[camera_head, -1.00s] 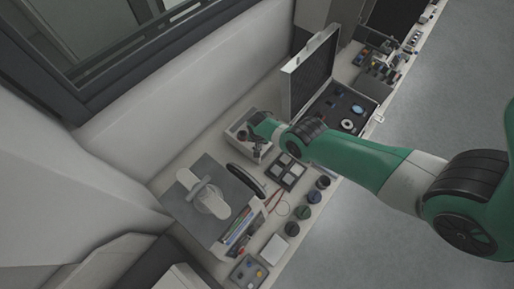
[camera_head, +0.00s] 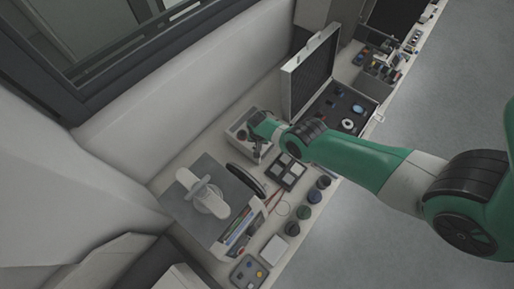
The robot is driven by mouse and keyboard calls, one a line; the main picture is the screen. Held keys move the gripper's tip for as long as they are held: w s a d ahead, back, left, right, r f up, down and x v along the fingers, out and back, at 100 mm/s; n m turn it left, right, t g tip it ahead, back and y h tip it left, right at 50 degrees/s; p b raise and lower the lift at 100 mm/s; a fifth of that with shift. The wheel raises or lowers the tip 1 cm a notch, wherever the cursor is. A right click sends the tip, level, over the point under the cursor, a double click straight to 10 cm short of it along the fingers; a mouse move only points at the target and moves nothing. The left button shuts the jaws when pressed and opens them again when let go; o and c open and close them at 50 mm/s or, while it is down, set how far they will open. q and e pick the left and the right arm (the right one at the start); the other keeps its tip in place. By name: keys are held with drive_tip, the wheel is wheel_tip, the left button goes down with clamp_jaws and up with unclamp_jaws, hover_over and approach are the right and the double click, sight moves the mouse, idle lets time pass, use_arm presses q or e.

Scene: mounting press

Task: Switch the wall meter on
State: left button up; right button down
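No wall meter can be made out for certain in the head view. A green arm of mine comes in from the right and reaches over the bench. Its gripper (camera_head: 256,146) is at a light grey open-topped box or unit (camera_head: 236,132) near the back wall. The gripper is small and dark here, so I cannot tell whether its fingers touch the box or are open. No switch can be made out. My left gripper is not in view.
An open case (camera_head: 306,80) stands behind the arm. A tray of squares (camera_head: 287,171) and several dark round jars (camera_head: 313,196) lie in front. A grey-topped machine with a white handle (camera_head: 206,196) stands left. Floor at right is clear.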

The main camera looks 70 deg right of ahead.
drive_tip(key=shift+f+b, duration=0.55)
drive_tip(key=shift+f, duration=0.05)
drive_tip(key=shift+r, duration=0.1)
wheel_tip(320, 180, up, 7)
drive_tip(key=p, duration=0.7)
idle(0.5)
